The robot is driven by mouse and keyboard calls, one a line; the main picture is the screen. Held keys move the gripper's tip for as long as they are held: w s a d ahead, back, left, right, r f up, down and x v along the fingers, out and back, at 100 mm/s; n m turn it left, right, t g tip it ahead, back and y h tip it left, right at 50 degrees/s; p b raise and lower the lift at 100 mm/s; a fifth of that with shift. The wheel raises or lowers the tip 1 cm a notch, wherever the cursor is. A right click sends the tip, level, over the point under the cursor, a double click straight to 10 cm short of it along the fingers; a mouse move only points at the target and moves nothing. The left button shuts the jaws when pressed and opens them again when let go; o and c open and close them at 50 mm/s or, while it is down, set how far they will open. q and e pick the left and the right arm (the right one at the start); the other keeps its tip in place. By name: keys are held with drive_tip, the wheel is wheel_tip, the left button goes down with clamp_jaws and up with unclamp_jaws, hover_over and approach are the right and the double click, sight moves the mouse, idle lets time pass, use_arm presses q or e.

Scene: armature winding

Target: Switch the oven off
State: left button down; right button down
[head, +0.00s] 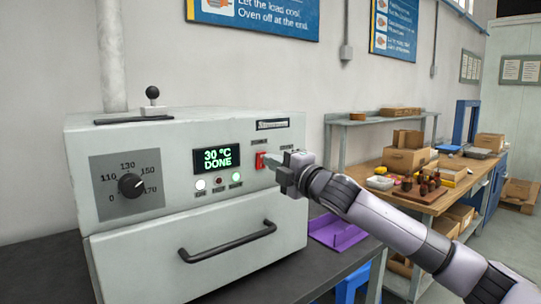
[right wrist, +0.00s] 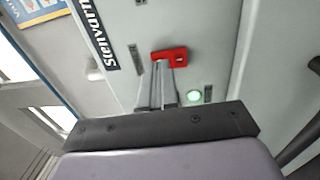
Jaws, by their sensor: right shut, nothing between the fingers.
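The oven (head: 255,220) is a pale grey box on a dark bench in the head view. Its display (head: 217,158) reads "30 °C DONE" in green. A red switch (head: 261,160) sits right of the display; it also shows in the right wrist view (right wrist: 178,56). My right gripper (head: 272,160) is shut and empty, its fingertips at the red switch. In the right wrist view the fingertips (right wrist: 161,64) overlap the switch's lower left part; I cannot tell whether they press it. My left gripper is not in view.
A temperature dial (head: 131,186) and a door handle (head: 228,243) are on the oven front. White and green lamps glow below the display. A purple tray (head: 338,231) lies right of the oven. A wooden workbench (head: 425,200) with boxes stands behind my right arm.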

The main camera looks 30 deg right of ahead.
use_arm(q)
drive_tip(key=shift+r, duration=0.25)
use_arm(e)
drive_tip(key=shift+w+a, duration=0.1)
drive_tip(key=shift+w, duration=0.55)
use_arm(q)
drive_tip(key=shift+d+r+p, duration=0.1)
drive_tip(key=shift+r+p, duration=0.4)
use_arm(e)
drive_tip(key=shift+w+r, duration=0.15)
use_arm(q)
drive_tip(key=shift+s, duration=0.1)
